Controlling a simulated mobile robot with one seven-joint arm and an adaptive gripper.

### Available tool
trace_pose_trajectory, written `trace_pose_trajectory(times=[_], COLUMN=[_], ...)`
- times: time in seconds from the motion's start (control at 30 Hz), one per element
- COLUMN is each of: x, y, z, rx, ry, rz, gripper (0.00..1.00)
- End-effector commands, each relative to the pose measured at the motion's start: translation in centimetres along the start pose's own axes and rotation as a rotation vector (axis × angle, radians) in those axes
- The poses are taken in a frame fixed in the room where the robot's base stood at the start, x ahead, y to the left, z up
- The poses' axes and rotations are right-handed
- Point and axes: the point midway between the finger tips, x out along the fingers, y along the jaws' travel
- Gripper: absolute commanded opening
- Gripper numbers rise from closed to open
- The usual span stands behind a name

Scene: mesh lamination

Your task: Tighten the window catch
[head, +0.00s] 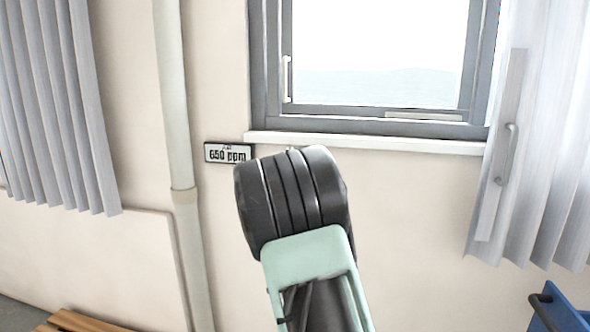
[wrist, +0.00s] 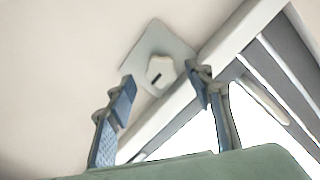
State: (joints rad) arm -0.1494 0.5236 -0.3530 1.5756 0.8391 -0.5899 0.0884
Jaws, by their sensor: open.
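A pale knob (wrist: 160,73) with a dark slot sits on a light plate (wrist: 148,45) on the wall beside the window sill in the wrist view. It may be the window catch; the frames do not settle this. My gripper (wrist: 160,82) is open. Its two fingertips show on either side of the knob, with a gap to each in the picture; I cannot tell how deep they reach. In the head view my arm hides the gripper and nearly all of the knob. A slim white handle (head: 287,79) is on the window frame's left side.
The window (head: 375,117) has a white sill (head: 365,143) under it. A "650 ppm" sign (head: 228,152) is left of my arm, beside a vertical pipe (head: 173,100). Curtains (head: 62,110) hang left, with another (head: 553,120) right. A blue object (head: 560,312) is at lower right.

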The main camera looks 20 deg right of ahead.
Motion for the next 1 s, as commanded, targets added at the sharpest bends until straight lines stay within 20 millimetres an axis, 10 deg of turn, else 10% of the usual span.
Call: trace_pose_trajectory(times=[0.4,1.0], x=[-6.6,-7.5], y=[0.0,0.0], z=[0.0,0.0], rx=[0.001,0.001], ry=[0.0,0.001], rz=[-0.001,0.0], gripper=[0.48,0.48])
